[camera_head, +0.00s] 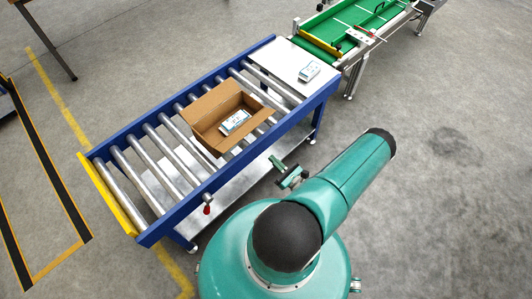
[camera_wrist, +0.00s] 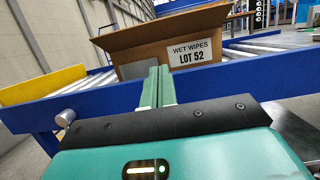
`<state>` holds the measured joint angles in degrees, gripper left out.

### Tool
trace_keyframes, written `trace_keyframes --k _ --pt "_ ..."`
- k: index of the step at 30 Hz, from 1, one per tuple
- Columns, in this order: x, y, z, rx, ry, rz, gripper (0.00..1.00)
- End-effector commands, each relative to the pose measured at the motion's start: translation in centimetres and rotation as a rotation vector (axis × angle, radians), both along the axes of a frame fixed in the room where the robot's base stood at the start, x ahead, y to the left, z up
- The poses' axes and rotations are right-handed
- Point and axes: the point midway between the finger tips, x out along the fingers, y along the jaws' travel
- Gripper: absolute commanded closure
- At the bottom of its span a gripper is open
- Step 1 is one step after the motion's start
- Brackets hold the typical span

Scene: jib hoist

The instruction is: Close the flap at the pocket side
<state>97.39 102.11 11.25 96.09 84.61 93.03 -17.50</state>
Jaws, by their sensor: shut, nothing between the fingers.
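An open brown cardboard box (camera_head: 213,105) sits on the rollers with a white-and-blue packet (camera_head: 235,122) inside. Its flaps stand up or lean outward; which one is at the pocket side I cannot tell. In the wrist view the box (camera_wrist: 140,56) shows its near wall with a label (camera_wrist: 193,51) reading "WET WIPES LOT 52". My gripper (camera_head: 276,162) is beside the conveyor's near side, apart from the box. In the wrist view my gripper's green fingers (camera_wrist: 157,86) are together and empty, pointing toward the box. The packet is hidden there.
The roller conveyor has a blue side rail (camera_head: 190,205) between my gripper and the box, and a yellow end plate (camera_head: 108,193). A red-tipped handle (camera_head: 207,210) sticks out at the near side. Another packet (camera_head: 309,71) lies on the metal plate. A green belt conveyor (camera_head: 350,20) stands beyond.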

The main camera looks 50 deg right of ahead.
Motion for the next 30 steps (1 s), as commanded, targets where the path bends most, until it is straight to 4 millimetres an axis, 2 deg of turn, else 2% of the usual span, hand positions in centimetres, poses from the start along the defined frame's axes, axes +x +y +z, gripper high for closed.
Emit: trace_keyframes --k 14,16,21,30 --pt "8.8 -0.8 2.5 -0.002 -0.001 0.006 1.00" --pt "9.3 -0.9 3.8 -0.003 -0.001 0.006 1.00" --pt "10.2 -0.8 5.4 -0.002 0.001 0.005 1.00" --pt "10.4 -0.7 5.9 -0.001 0.000 0.005 1.00"
